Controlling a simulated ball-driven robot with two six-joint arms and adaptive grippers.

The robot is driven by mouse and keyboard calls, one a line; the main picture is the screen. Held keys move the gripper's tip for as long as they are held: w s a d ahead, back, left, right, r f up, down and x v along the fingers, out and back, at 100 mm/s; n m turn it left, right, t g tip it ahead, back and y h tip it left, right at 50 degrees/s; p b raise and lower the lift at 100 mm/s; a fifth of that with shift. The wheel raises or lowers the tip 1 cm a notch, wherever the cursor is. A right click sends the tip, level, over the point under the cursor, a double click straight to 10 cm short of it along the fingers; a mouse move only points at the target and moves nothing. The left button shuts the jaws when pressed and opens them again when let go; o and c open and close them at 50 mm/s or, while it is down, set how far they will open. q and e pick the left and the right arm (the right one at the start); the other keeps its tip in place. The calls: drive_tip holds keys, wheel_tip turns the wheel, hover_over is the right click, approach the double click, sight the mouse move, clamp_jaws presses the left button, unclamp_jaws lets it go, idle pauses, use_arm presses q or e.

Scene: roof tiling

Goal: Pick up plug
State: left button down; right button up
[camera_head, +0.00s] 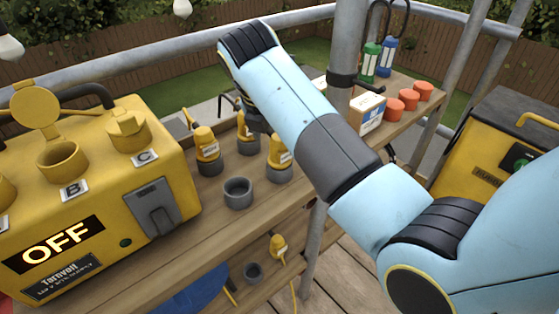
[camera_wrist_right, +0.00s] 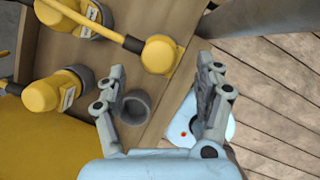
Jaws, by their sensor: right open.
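Several yellow plugs with white labels stand in grey cups on the wooden bench in the head view, including a left plug (camera_head: 207,145), a rear plug (camera_head: 247,132) and a front plug (camera_head: 279,152). A grey cup (camera_head: 238,192) in front of them is empty. My right arm reaches over the bench from the right and its fingers are hidden there. In the right wrist view my right gripper (camera_wrist_right: 161,68) is open. A yellow plug (camera_wrist_right: 160,54) with a yellow cable shows between the fingertips, not gripped. My left gripper is not in view.
A yellow power box (camera_head: 110,190) reading OFF, with sockets B and C, stands at left. A lower shelf holds another yellow plug (camera_head: 278,246) and a grey cup (camera_head: 253,271). A metal post (camera_head: 345,50), white box (camera_head: 362,112) and orange caps (camera_head: 408,99) are behind.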

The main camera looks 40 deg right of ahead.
sight(279, 143)
drive_tip(key=b+x, duration=0.3)
drive_tip(key=x, duration=0.1)
drive_tip(key=shift+w+d+f, duration=0.1)
drive_tip(key=shift+w+d, duration=0.1)
drive_tip(key=shift+w, duration=0.05)
